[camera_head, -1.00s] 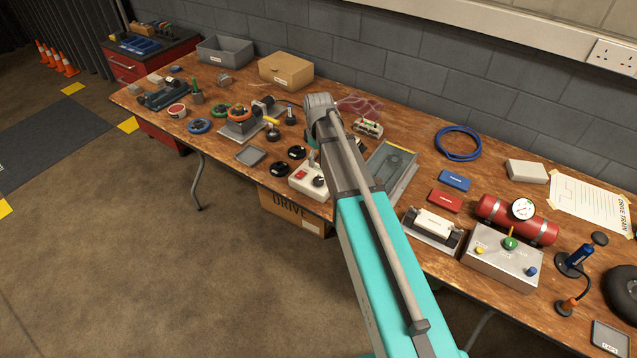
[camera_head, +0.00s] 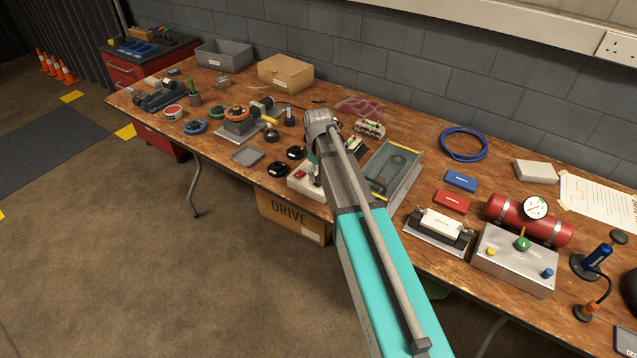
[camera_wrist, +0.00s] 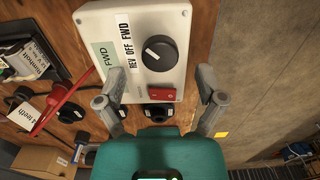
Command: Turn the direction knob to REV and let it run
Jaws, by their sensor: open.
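The white control box (camera_wrist: 115,15) fills the upper middle of the wrist view, with a round black direction knob (camera_wrist: 162,52). The knob's white mark is on its left side, roughly toward OFF, between the printed REV and FWD; its exact setting is hard to tell. A red switch (camera_wrist: 162,95) sits below the knob. My gripper (camera_wrist: 161,82) is open and empty, its fingers on either side of the switch, with the knob just beyond the tips. Contact with the box cannot be told. In the head view my arm partly covers the box (camera_head: 296,188) and hides the knob.
Two black round pieces (camera_head: 277,170) lie left of the box, near the table edge. A grey tray (camera_head: 388,170) lies right of my arm.

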